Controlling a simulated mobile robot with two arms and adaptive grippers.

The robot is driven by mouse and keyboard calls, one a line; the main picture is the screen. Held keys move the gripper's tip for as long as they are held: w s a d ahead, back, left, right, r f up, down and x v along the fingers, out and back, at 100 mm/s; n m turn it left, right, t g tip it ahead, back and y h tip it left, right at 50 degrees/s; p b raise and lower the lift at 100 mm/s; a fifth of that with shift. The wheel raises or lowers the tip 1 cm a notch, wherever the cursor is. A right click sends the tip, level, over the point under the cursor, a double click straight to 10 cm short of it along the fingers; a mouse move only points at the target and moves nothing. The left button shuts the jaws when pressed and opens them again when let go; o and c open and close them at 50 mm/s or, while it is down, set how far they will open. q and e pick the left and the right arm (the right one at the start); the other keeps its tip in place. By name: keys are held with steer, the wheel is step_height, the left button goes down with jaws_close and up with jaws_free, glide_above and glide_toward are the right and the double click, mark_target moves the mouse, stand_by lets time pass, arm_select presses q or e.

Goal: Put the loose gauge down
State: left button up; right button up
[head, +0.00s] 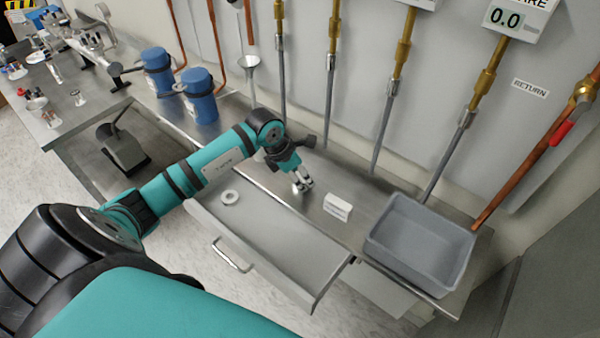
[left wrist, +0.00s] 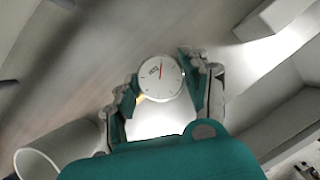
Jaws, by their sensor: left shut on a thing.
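The loose gauge (left wrist: 160,78) has a round white dial with a red needle and sits between the fingers in the left wrist view, its face toward the camera. My left gripper (left wrist: 163,88) is shut on it. In the head view this gripper (head: 302,184) points down over the steel counter (head: 315,172), left of a small white label block (head: 338,206). The gauge is only a small pale spot there. I cannot tell whether it touches the counter. My right gripper is not in view.
An open drawer (head: 255,242) with a white ring (head: 229,197) inside juts out below the counter. A grey bin (head: 420,240) stands at the right end. Blue canisters (head: 199,95) stand to the left. Several vertical pipes line the wall behind.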

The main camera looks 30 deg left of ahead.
arm_select(q)
steer(key=shift+f, duration=0.1)
steer(key=shift+f+b, duration=0.15)
steer(key=shift+b, duration=0.15)
steer(key=o, duration=1.2)
steer(key=shift+r+p, duration=0.3)
steer(key=b+v, duration=0.2)
steer(key=v, duration=1)
